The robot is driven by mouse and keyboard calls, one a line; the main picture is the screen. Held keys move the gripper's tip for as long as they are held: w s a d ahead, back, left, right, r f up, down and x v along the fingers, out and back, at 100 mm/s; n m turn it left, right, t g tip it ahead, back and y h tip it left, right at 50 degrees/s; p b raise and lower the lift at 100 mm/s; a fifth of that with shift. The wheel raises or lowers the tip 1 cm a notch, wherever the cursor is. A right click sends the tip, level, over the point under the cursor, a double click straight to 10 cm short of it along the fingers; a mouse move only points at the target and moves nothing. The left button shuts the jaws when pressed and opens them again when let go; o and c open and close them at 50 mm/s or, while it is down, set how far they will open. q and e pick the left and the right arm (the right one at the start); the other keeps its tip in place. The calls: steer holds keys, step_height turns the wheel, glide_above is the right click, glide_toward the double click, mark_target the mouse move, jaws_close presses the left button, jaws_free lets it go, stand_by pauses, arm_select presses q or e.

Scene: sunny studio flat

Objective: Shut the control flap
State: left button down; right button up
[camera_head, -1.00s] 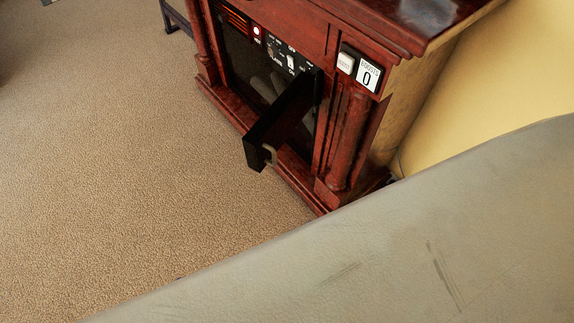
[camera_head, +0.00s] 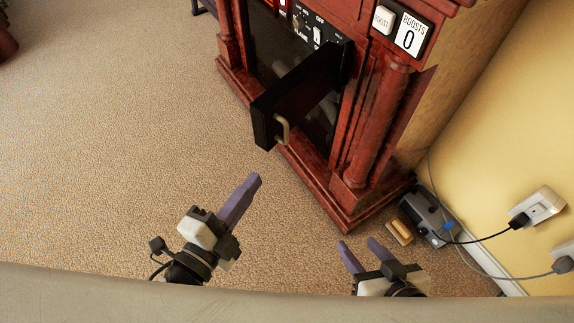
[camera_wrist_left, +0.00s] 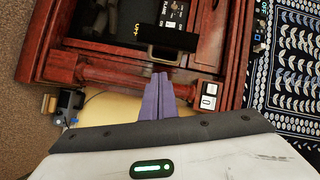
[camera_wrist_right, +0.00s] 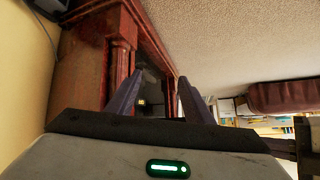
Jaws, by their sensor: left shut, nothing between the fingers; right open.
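The black control flap (camera_head: 302,92) stands open, swung out from the front of the dark red fireplace (camera_head: 369,135). Its pale handle (camera_head: 282,131) is at the free end. In the left wrist view, the flap (camera_wrist_left: 168,37) and its handle (camera_wrist_left: 165,56) are ahead of the fingertips. My left gripper (camera_head: 254,179) is shut and empty, in front of and below the flap's free end, apart from it. My right gripper (camera_head: 358,243) is open and empty, to the right near the fireplace base. The control panel (camera_head: 304,32) with switches is exposed behind the flap.
A boost counter (camera_head: 410,35) reading 0 sits at the fireplace's upper right. A grey box (camera_head: 426,214) and a cabled wall socket (camera_head: 540,207) are at right. A grey-beige padded edge (camera_head: 250,307) crosses the bottom. Carpet at left is clear.

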arm_select(q)
steer(key=w+d+m+h, duration=0.2)
steer(key=w+d+m, duration=0.3)
steer(key=w, duration=0.5)
steer(key=shift+d+f+g+h+b, duration=0.2)
steer(key=shift+d+g+h+b, duration=0.15)
steer(key=shift+d, duration=0.25)
steer(key=shift+w, duration=0.15)
